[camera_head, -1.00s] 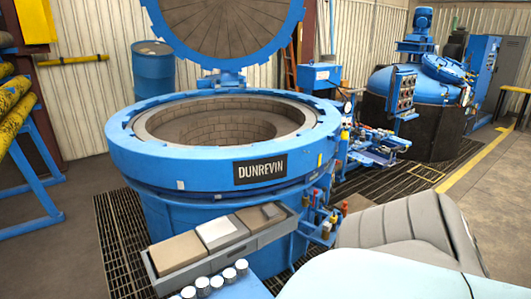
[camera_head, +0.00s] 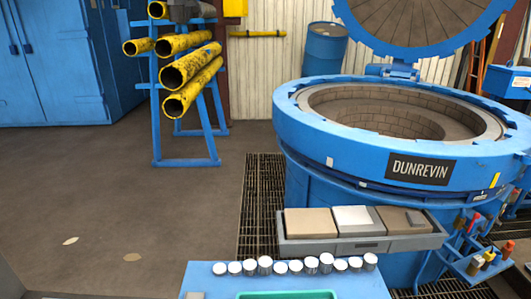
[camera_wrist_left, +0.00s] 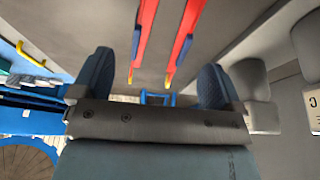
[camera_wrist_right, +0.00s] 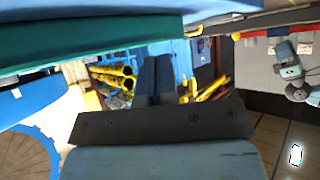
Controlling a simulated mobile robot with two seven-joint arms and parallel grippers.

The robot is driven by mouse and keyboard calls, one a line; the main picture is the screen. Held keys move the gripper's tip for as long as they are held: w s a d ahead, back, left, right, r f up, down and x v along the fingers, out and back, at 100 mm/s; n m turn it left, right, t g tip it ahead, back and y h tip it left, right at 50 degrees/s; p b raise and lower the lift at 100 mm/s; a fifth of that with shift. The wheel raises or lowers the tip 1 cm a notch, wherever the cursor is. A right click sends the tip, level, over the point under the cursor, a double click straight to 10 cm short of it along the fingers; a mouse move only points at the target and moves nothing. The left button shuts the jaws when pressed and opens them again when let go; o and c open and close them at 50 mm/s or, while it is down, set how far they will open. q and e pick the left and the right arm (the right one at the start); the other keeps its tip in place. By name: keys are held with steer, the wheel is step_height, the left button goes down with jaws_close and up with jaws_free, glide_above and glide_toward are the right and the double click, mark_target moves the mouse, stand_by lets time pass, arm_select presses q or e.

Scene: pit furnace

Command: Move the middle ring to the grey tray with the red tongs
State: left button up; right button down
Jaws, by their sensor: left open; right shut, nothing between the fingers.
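The red tongs (camera_wrist_left: 184,45) show in the left wrist view as two long red bars with blue and yellow parts. My left gripper (camera_wrist_left: 156,78) is open; the bars appear beyond the gap between its fingers, and nothing is gripped. My right gripper (camera_wrist_right: 157,75) is shut and empty in the right wrist view. Neither gripper shows in the head view. A grey tray (camera_head: 300,247) in front of the furnace holds a tan, a white and a brown slab; I cannot tell if it is the task's tray. I cannot make out any ring.
The round blue furnace (camera_head: 340,155) stands open at right. A blue table (camera_head: 205,278) below it carries several small white-topped cylinders (camera_head: 265,265) and a green tray (camera_head: 287,295). Yellow pipes (camera_head: 190,88) lie on a blue rack. The floor at left is mostly clear.

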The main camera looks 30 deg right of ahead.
arm_select(q)
steer(key=shift+x, duration=0.85)
arm_select(e)
steer(key=shift+w+a+f, duration=0.1)
steer(key=shift+a+f, duration=0.05)
steer(key=shift+f, duration=0.4)
arm_select(q)
steer(key=shift+x, duration=0.9)
arm_select(e)
steer(key=shift+w+a, duration=0.1)
steer(key=shift+a, duration=0.05)
arm_select(q)
steer(key=shift+w+d+f+b, duration=0.1)
steer(key=shift+w+f+b, duration=0.1)
steer(key=shift+f+b, duration=0.25)
arm_select(e)
steer(key=shift+f, duration=0.15)
steer(key=shift+d+f, duration=0.15)
steer(key=shift+d, duration=0.05)
arm_select(q)
steer(key=c, duration=0.7)
step_height(320, 180, up, 12)
steer(key=p, duration=0.9)
arm_select(e)
step_height(320, 180, up, 7)
steer(key=d, duration=0.1)
steer(key=shift+s+m, duration=0.25)
steer(key=shift+m, duration=0.05)
